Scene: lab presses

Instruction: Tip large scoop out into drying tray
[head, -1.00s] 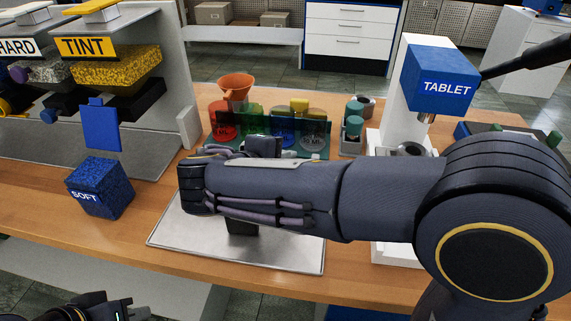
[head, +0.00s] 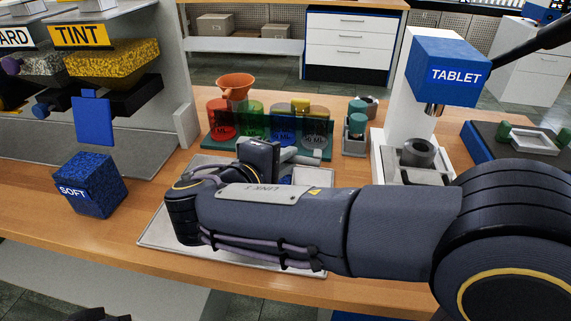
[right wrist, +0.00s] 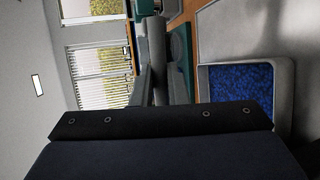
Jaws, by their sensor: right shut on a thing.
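My right gripper (head: 276,153) is over the flat grey metal sheet (head: 157,238), rolled on its side. It is shut on a grey bar-like piece (head: 300,156), which I take to be the large scoop; it also shows in the right wrist view (right wrist: 156,58). The scoop's bowl and any contents cannot be made out. Below it, a pale-rimmed tray (right wrist: 289,95) holds blue granules (right wrist: 240,88); its edge shows behind my forearm in the head view (head: 318,174). Only a dark sliver of my left gripper (head: 100,315) shows at the bottom left.
Colored jars (head: 284,124) and an orange funnel (head: 235,86) stand behind the sheet. The tablet press (head: 447,70) stands at right, with a green-handled tray (head: 534,140) beyond. A blue SOFT block (head: 92,185) is left; the tint press (head: 115,65) is behind it.

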